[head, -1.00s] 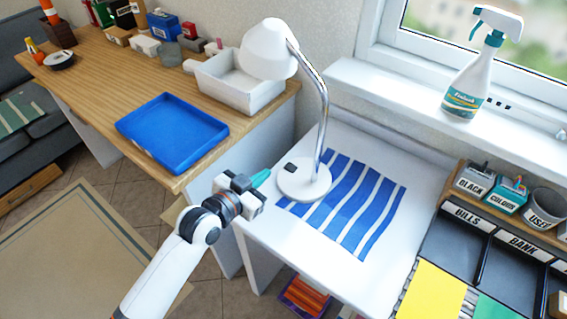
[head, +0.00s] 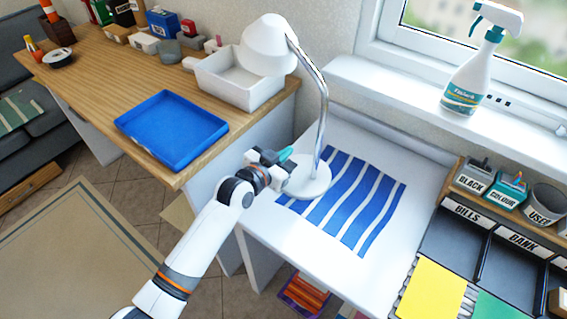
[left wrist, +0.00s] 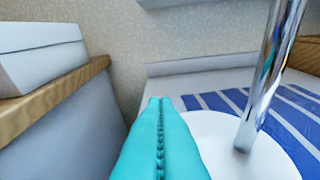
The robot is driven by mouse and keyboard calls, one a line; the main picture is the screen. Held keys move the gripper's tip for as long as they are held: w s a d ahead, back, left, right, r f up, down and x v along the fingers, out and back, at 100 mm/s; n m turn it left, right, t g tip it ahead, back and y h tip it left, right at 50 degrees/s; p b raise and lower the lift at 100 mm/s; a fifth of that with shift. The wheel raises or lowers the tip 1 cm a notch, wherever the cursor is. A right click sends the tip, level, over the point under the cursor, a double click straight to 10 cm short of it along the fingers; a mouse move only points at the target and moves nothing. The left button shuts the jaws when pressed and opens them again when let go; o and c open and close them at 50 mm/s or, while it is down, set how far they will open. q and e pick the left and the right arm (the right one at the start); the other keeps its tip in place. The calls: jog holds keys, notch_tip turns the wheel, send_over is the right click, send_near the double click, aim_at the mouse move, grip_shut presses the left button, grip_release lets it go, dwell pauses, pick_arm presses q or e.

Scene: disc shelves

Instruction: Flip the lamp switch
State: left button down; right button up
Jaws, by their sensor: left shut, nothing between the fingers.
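The white desk lamp (head: 268,42) stands on the white desk, with a chrome stem (head: 323,110) and a round white base (head: 312,186). Its stem (left wrist: 270,75) and base (left wrist: 245,150) also show at the right of the left wrist view. My left gripper (head: 286,154) is shut and empty, its teal fingertips above the left side of the base, left of the stem. The fingers (left wrist: 160,110) point forward in the left wrist view. The dark switch on the base is hidden in both views now, behind my gripper in the head view. My right gripper is not in view.
A blue-and-white striped mat (head: 350,205) lies under and beside the lamp base. A wooden desk on the left holds a blue tray (head: 172,130) and a white bin (head: 240,88). A spray bottle (head: 470,75) stands on the windowsill. Black organizer trays (head: 450,245) are at right.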

pick_arm(q)
jog(key=shift+w+a+f, duration=0.1)
jog(key=shift+f, duration=0.95)
jog(key=shift+w+a+f, duration=0.1)
jog(key=shift+f, duration=0.9)
jog(key=shift+a+f+n+b, duration=0.1)
jog(key=shift+f+n+b, duration=0.35)
jog(key=shift+b, duration=0.35)
jog(key=shift+r+h, duration=0.1)
jog(key=shift+h, duration=0.2)
jog(key=r+p, duration=0.3)
jog(key=r, duration=0.1)
jog(key=shift+w+a+r+p, duration=0.1)
jog(key=shift+w+a+p, duration=0.05)
jog(key=shift+w+p, duration=0.2)
jog(key=v, duration=1)
jog(key=shift+a, duration=0.25)
